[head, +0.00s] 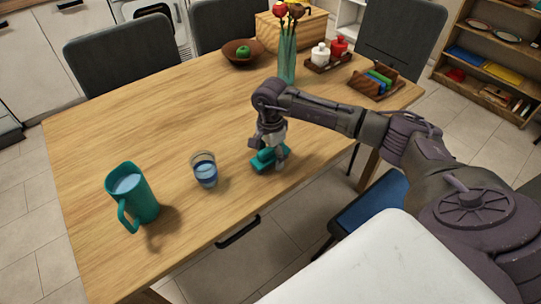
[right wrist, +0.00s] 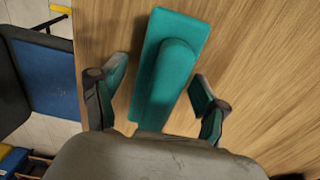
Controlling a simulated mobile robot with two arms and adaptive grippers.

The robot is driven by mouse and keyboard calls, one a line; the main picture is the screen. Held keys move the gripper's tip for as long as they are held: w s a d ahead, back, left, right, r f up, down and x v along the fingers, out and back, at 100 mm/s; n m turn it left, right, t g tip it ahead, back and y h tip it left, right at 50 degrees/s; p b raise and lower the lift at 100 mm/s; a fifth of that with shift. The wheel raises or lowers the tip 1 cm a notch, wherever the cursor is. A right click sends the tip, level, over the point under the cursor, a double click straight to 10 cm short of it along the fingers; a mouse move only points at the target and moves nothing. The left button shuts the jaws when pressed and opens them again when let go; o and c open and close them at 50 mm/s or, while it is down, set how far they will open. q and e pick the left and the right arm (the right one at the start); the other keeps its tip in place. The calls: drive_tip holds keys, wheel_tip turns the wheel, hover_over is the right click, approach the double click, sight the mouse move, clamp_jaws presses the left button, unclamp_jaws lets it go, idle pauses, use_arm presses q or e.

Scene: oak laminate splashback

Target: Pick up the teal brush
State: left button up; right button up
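The teal brush (head: 264,160) lies on the wooden table near its front edge. In the right wrist view the brush (right wrist: 168,70) shows as a long teal block with a raised rounded grip. My right gripper (right wrist: 158,92) is open, with one finger on each side of the brush and a gap to each. In the head view my right gripper (head: 270,152) is right over the brush and hides part of it. My left gripper is not in view.
A glass of water (head: 205,170) and a teal pitcher (head: 133,195) stand left of the brush on the table (head: 180,115). A vase (head: 287,60), a bowl (head: 243,55), and a napkin holder (head: 376,84) stand further back. A blue chair (head: 368,208) is at the right.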

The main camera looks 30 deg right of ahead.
drive_tip(key=c, duration=1.1)
drive_tip(key=shift+r, duration=0.2)
drive_tip(key=shift+r, duration=0.3)
drive_tip(key=r, duration=0.2)
drive_tip(key=r+b, duration=0.1)
drive_tip(key=shift+s+d+r, duration=0.25)
drive_tip(key=shift+d+r, duration=0.05)
drive_tip(key=shift+d, duration=0.1)
drive_tip(key=s+d+r, duration=0.2)
drive_tip(key=s, duration=0.1)
drive_tip(key=s+d+r+b, duration=0.1)
drive_tip(key=s+d+r, duration=0.1)
drive_tip(key=s, duration=0.1)
drive_tip(key=s+d+r, duration=0.2)
drive_tip(key=shift+s+d+r, duration=0.15)
drive_tip(key=shift+s+r, duration=0.1)
drive_tip(key=shift+s, duration=0.15)
